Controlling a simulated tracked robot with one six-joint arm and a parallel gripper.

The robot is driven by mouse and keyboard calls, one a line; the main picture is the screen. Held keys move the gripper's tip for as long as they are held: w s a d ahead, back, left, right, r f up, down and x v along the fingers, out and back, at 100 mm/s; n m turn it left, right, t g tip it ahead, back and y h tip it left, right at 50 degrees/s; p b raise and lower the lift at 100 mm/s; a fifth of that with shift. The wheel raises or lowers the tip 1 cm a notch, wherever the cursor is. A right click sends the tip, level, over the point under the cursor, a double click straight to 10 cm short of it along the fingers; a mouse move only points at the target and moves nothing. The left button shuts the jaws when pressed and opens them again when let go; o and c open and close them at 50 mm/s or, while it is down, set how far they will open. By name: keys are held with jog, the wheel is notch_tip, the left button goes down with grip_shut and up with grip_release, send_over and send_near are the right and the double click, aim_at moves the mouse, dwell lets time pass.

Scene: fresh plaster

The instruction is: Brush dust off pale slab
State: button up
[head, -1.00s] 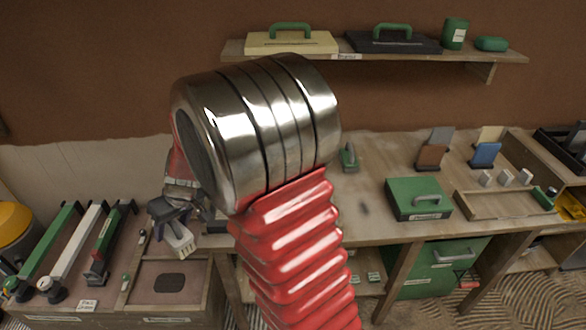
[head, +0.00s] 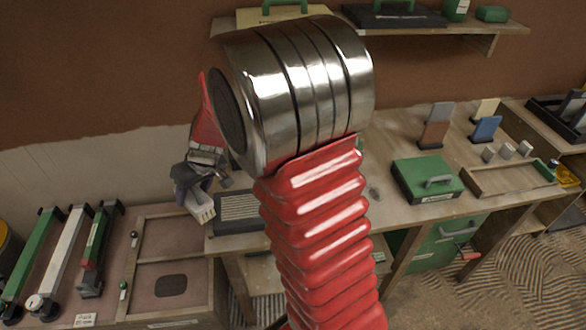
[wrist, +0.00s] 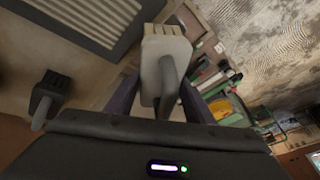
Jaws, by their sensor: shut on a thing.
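My gripper (head: 197,188) is shut on a brush with a pale head (head: 203,208), in front of the bench's left end. In the wrist view the brush (wrist: 165,58) sits between my two fingers (wrist: 160,98), its pale block end outward. A small cream slab (head: 487,108) stands upright at the back right of the bench, partly behind a blue slab; it looks like the pale slab. It is far to the right of my gripper. Dust on it is too small to tell.
A dark ribbed panel (head: 236,208) lies just right of the brush. Blue (head: 487,129), brown (head: 434,134) and grey slabs stand near the cream one. A green box (head: 428,178) and a wooden tray (head: 505,180) lie in front. My arm hides the bench's middle.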

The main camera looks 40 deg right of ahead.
jog(key=shift+d, duration=0.25)
jog(key=shift+d, duration=0.25)
jog(key=s+d+r+m+h, duration=0.1)
jog(key=s+d+r+m, duration=0.2)
jog(key=s+d, duration=0.4)
jog(key=s+d+r+m+h, duration=0.2)
jog(key=s+d, duration=0.6)
jog(key=d, duration=0.8)
jog(key=shift+r+m+t, duration=0.4)
jog(key=shift+r+m, duration=0.15)
jog(key=shift+m, duration=0.55)
